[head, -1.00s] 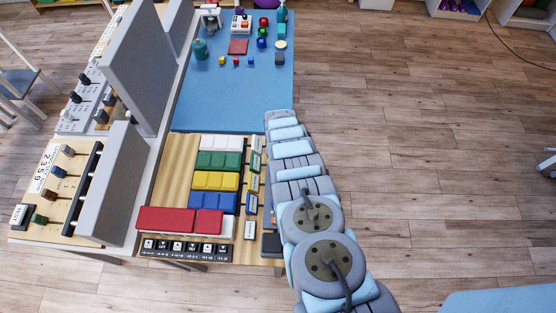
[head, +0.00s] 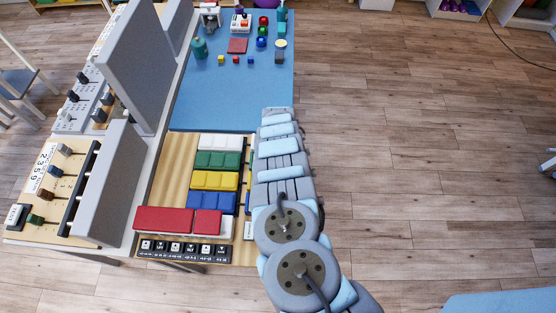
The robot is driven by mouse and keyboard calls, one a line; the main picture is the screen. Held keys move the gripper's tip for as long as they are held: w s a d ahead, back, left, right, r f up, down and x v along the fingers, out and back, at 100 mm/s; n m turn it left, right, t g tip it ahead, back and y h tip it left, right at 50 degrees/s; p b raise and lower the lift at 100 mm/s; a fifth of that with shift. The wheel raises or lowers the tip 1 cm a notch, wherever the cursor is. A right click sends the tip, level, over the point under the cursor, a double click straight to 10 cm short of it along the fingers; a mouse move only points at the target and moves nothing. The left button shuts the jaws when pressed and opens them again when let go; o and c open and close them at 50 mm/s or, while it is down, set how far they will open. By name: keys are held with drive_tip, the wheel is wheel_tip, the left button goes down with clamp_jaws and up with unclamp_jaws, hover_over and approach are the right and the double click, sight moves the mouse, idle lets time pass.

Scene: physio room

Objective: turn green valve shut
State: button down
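A small dark green handle (head: 35,218) sits at the front left of a light wooden panel, in a row with brown, blue and grey handles. It is the only green valve-like part I can make out. It is too small to tell whether it is open or shut. My arm reaches from the bottom of the head view up to the near right edge of the blue mat, well right of the handle and across a grey divider. My gripper does not show, and I see nothing held.
A tall grey divider (head: 135,60) and a lower one (head: 112,185) stand between the handle panel and the board of coloured blocks (head: 172,170). Small objects stand at the far end of the blue mat (head: 220,100). The wooden floor (head: 430,180) at right is clear.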

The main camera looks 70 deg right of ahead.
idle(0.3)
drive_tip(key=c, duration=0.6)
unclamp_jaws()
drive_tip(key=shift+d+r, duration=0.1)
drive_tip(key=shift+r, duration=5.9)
